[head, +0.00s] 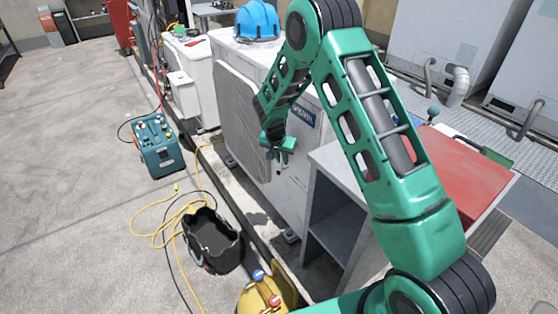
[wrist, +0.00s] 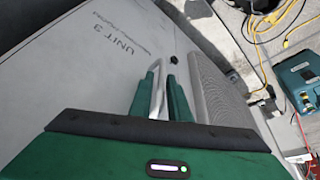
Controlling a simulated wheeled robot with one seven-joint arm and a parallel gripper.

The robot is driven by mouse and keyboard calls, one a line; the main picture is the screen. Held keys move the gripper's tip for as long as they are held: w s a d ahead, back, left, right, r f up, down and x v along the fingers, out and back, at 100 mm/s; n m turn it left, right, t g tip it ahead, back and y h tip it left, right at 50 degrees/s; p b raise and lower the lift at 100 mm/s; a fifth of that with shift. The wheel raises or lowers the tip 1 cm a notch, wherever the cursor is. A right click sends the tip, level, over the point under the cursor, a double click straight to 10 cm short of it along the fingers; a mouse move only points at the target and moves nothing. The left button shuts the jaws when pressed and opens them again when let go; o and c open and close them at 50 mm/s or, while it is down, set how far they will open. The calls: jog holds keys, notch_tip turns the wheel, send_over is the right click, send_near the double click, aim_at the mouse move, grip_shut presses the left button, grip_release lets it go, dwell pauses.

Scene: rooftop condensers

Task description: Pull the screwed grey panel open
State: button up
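The light grey panel (wrist: 105,55) is on the near end of the white condenser unit. It carries the dark text "UNIT 3" and a small black knob or screw head (wrist: 173,60). In the wrist view the panel looks flat and closed. My gripper (wrist: 162,85) is at the panel, with one green finger on each side of a pale metal handle (wrist: 157,92). Whether the fingers press on the handle is not clear. In the head view my gripper (head: 278,154) is in front of the condenser unit (head: 288,190), and my arm hides part of the panel.
A blue hard hat (head: 257,20) sits on the unit. Open floor lies left.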

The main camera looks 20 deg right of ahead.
grip_shut()
jog(key=shift+s+d, duration=0.1)
dwell(1.2)
